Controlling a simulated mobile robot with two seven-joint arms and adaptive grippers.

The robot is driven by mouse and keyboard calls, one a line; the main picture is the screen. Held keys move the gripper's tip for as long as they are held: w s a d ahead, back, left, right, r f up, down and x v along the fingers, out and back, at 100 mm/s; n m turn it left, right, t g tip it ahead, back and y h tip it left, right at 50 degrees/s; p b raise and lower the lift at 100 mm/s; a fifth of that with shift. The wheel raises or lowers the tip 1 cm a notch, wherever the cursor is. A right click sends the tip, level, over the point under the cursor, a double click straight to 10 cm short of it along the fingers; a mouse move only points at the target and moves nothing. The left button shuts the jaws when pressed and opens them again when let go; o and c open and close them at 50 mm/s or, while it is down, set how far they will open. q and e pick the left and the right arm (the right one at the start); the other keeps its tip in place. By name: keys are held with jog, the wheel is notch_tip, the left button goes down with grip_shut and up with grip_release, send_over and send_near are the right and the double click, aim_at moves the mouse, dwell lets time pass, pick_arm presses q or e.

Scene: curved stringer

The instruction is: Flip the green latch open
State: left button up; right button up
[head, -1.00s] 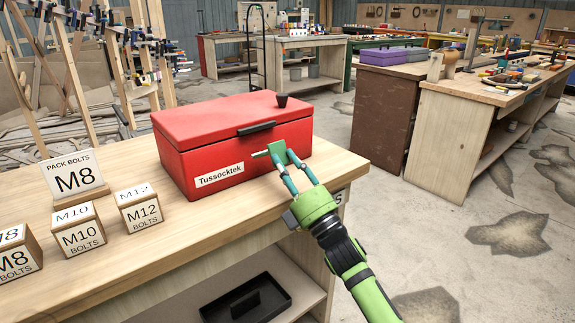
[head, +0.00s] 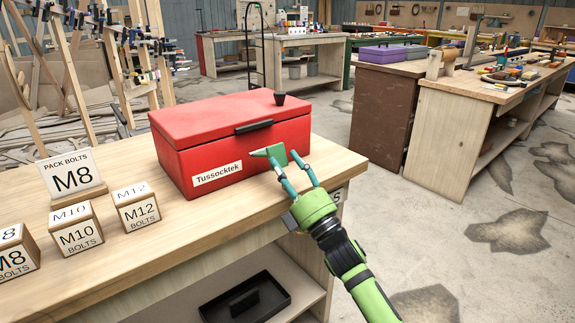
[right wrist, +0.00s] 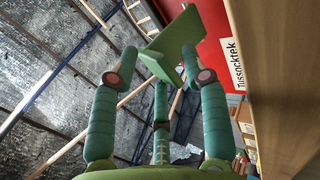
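The green latch (head: 273,153) is on the front face of the red toolbox (head: 185,163), right of the Tussocktek label. It shows as a wedge with its tip pointing left. My right gripper (head: 294,160) is at the front of the toolbox, right beside the latch. My left gripper is not in view.
The toolbox stands on a wooden bench (head: 105,255) near its right end. Bolt blocks, including the M12 block (head: 137,210), stand to its left. The toolbox lid has a dark handle (head: 254,127) and a black knob (head: 279,98). A black tray (head: 245,298) is on the shelf below.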

aim_at(288, 199)
jog(key=shift+a+f, duration=0.2)
jog(key=shift+a, duration=0.2)
jog(key=shift+d, duration=0.15)
jog(key=shift+s+f+b, duration=0.2)
jog(key=shift+f+b, duration=0.6)
jog(key=shift+f, duration=0.8)
jog(key=f, duration=0.1)
jog(key=s+d+f+b, duration=0.1)
jog(key=f, duration=0.1)
jog(key=f+b, duration=0.1)
jog(key=shift+s+d+f, duration=0.25)
jog(key=shift+s+d, duration=0.1)
jog(key=shift+s, duration=0.05)
jog(key=shift+r, duration=0.2)
jog(key=v, duration=0.8)
